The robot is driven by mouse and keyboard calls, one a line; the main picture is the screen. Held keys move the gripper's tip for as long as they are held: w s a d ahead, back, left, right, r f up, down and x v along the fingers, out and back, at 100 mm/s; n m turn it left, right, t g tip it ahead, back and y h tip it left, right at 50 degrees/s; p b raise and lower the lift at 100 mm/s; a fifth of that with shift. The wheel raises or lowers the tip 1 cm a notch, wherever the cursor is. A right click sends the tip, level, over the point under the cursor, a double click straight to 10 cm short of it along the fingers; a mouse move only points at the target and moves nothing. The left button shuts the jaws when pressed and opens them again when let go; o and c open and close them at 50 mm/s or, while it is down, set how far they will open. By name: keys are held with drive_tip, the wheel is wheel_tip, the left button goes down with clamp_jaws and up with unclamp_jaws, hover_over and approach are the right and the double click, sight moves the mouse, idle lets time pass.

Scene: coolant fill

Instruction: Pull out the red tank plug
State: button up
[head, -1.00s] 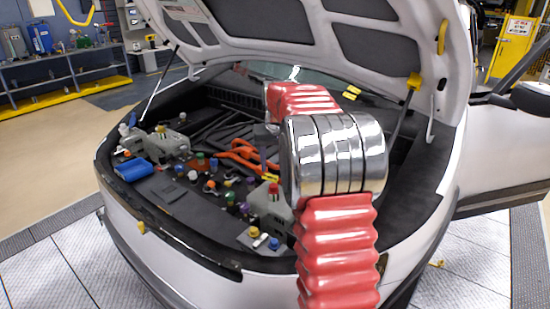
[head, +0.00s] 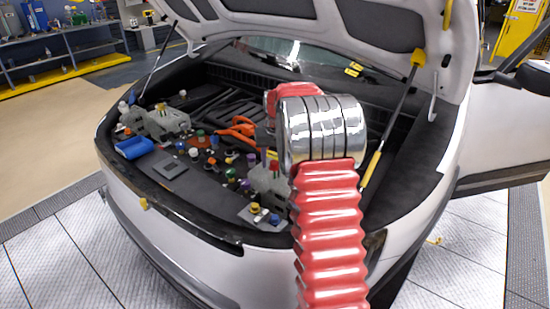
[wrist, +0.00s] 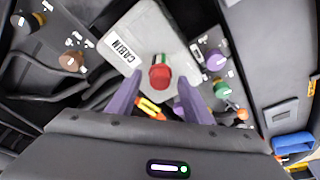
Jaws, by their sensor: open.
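The red tank plug (wrist: 160,73) sits on top of the pale tank (wrist: 145,38) labelled CABIN, near the middle of the wrist view. My gripper (wrist: 160,80) is open, with its two purple fingers on either side of the plug in the picture. Both fingers look apart from the plug, and their height over it is hard to judge. In the head view a red cap (head: 273,165) tops a grey tank (head: 268,182) just left of my arm, which hides my gripper there.
Several coloured caps crowd the engine bay, including a purple cap (wrist: 216,59) and a green cap (wrist: 221,89) right of the tank. An orange cable (head: 238,128) and a blue box (head: 134,148) lie further left. The raised hood (head: 270,22) hangs over the bay.

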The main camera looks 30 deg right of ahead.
sight(274, 163)
drive_tip(key=c, duration=0.9)
drive_tip(key=o, duration=0.4)
drive_tip(key=c, duration=0.3)
drive_tip(key=shift+r, duration=0.45)
drive_tip(key=shift+r, duration=2.3)
